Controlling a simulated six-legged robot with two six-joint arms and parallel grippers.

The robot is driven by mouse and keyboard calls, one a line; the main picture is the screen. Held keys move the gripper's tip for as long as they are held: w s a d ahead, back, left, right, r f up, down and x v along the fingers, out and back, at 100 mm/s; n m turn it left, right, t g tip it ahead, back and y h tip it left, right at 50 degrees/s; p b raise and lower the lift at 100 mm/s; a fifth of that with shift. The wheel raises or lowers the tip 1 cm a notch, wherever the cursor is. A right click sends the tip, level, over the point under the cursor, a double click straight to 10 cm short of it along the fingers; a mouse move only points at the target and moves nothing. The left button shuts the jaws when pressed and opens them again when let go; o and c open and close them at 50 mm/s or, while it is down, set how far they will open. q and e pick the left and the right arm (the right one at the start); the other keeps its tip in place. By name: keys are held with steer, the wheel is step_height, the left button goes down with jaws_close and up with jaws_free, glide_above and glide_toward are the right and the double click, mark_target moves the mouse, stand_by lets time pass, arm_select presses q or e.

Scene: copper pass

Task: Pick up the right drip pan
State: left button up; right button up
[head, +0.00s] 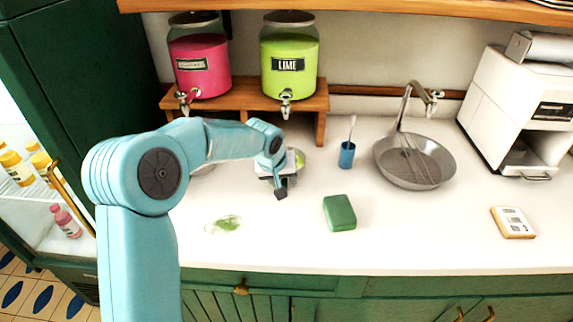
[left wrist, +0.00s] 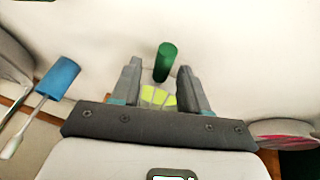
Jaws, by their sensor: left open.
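The right drip pan (head: 299,158) sits on the white counter below the lime dispenser's tap. In the head view it shows only as a small rim with green in it, mostly hidden behind my left gripper (head: 281,188). That gripper points down in front of the pan. In the left wrist view the gripper (left wrist: 156,80) is open, and yellow-green patches (left wrist: 157,97) show between its fingers. I cannot tell whether the fingers touch the pan. The other drip pan (left wrist: 285,128), with pink in it, is at the right edge there. My right gripper is out of view.
The lime dispenser (head: 288,60) and pink dispenser (head: 199,66) stand on a wooden shelf (head: 246,98) behind. A blue cup (head: 347,155) with a brush and a frying pan (head: 414,165) are to the right. A green sponge (head: 340,212) and green spill (head: 226,224) lie in front.

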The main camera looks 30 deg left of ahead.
arm_select(q)
steer(key=shift+w+f, duration=0.25)
steer(key=shift+f, duration=0.1)
steer(key=shift+s+a, duration=0.15)
steer(key=shift+s, duration=0.15)
steer(key=shift+w, duration=0.25)
jaws_close()
steer(key=shift+s, duration=0.15)
steer(key=shift+r, duration=0.15)
steer(key=shift+r, duration=0.9)
step_height(320, 180, up, 8)
